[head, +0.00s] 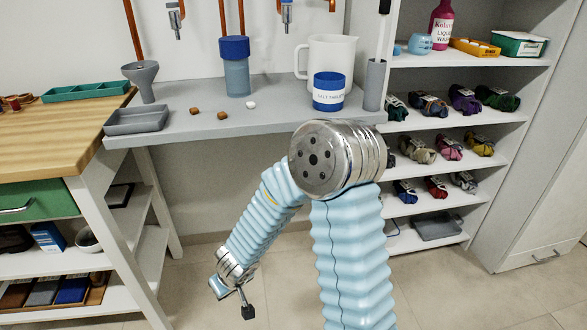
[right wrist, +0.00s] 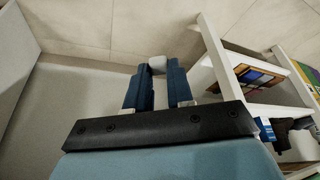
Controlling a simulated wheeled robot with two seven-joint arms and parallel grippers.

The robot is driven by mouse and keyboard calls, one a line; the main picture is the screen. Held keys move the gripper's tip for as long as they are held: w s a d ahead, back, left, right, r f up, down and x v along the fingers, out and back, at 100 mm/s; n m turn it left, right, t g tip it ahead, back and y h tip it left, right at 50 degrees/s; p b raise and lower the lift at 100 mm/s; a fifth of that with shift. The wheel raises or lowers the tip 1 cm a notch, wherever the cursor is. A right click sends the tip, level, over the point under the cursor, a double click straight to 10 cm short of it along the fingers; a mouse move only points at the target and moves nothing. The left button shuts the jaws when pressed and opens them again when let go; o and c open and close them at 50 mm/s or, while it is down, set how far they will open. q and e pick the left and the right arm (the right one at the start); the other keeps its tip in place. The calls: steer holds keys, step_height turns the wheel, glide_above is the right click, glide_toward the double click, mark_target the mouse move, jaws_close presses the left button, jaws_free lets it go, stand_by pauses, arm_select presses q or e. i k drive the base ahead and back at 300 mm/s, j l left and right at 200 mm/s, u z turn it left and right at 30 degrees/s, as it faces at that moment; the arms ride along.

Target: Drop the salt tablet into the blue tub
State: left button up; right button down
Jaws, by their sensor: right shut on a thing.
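A blue tub with a white band lettered "SALT TABLETS" (head: 328,103) stands upright on the grey shelf, in front of a white jug. A small white tablet (head: 251,105) lies on that shelf to the tub's left. My right gripper (head: 247,311) hangs low, well below and in front of the shelf. My left gripper is out of view.
The grey shelf (head: 200,128) also holds two brown cubes (head: 222,116), a grey tray (head: 137,121), a funnel (head: 142,75), a blue-lidded vessel (head: 236,72) and the jug (head: 333,54). A wooden-topped bench (head: 60,137) stands left. Shelves with yarn are at right.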

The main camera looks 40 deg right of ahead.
mark_target(335, 102)
steer(key=i+j+z, duration=0.2)
steer(key=z, duration=0.25)
steer(key=i+j+z, duration=0.2)
steer(key=z, duration=0.2)
steer(key=j+z, duration=0.1)
steer(key=z, duration=1.05)
steer(key=i+l, duration=0.3)
steer(key=i+l+u, duration=0.2)
steer(key=l+u, duration=0.15)
steer(key=l, duration=0.2)
steer(key=i+l+u, duration=0.2)
steer(key=l, duration=0.15)
steer(key=k, duration=0.05)
